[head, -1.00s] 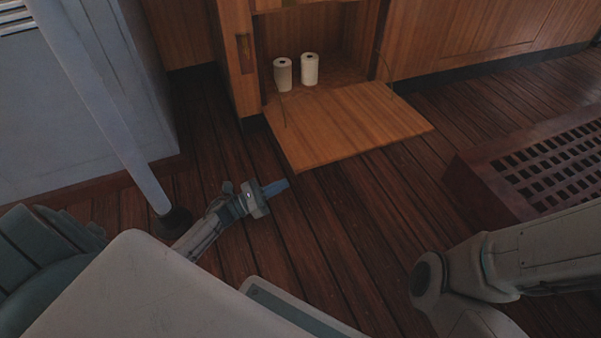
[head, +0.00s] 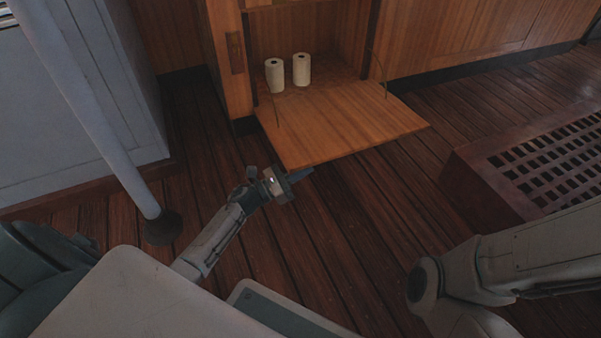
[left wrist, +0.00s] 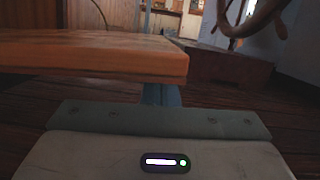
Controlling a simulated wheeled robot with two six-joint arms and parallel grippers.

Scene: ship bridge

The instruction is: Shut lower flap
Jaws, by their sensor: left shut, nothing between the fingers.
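The lower flap (head: 340,122) is a wooden panel hinged at the bottom of the cabinet opening. It hangs open, lying about level, with a thin stay at each side. My left gripper (head: 303,175) is shut and empty, close to the flap's near left corner. In the left wrist view the flap's edge (left wrist: 110,65) runs across from the left, and the gripper's blue fingers (left wrist: 162,95) show just below its corner. I cannot tell whether they touch it. My right gripper is not in view; only part of that arm shows at the lower right.
Two white paper rolls (head: 274,75) (head: 301,69) stand inside the cabinet behind the flap. A grey post (head: 95,120) rises at the left. A raised wooden grating box (head: 480,190) stands at the right. The plank floor in front of the flap is clear.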

